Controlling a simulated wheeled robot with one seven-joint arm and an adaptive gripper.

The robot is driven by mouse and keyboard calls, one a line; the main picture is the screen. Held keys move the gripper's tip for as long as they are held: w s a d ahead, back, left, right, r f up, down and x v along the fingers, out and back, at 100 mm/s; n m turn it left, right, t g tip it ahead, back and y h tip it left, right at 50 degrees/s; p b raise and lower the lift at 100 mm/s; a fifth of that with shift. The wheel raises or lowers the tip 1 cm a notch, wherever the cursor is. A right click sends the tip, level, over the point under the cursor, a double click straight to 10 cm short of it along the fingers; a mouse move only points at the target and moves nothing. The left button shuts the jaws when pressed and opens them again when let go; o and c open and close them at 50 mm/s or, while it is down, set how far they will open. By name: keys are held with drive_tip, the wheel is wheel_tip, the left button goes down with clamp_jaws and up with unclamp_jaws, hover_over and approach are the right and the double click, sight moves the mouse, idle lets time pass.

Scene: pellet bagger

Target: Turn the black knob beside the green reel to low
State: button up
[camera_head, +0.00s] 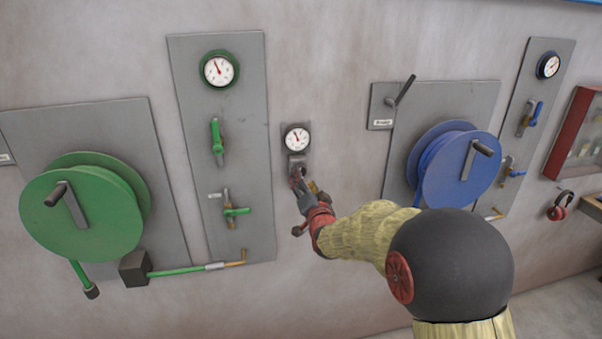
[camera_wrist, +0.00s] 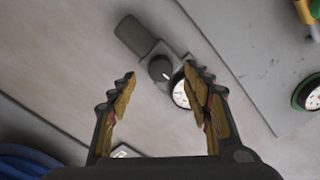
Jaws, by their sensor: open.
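The black knob (camera_wrist: 159,68) is round, with a short white mark that points toward the gauge. It sits on a small grey wall plate, right beside a white-faced gauge (camera_wrist: 181,93). The gauge also shows in the head view (camera_head: 297,138), right of the green reel (camera_head: 84,212) and its tall grey panel. My gripper (camera_wrist: 160,76) is open and empty. In the wrist view the knob appears between its fingertips, with no visible contact. In the head view my gripper (camera_head: 299,181) is just below the gauge and hides the knob. Labels for low cannot be read.
The tall grey panel (camera_head: 250,100) with a green gauge and green valves stands close on the left. A blue reel (camera_head: 440,170) and a lever (camera_head: 400,92) are on the right. Bare wall lies between the small plate and the blue reel's panel.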

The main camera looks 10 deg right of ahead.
drive_tip(key=shift+w, duration=2.45)
drive_tip(key=shift+c, duration=1.2)
drive_tip(key=c, duration=0.9)
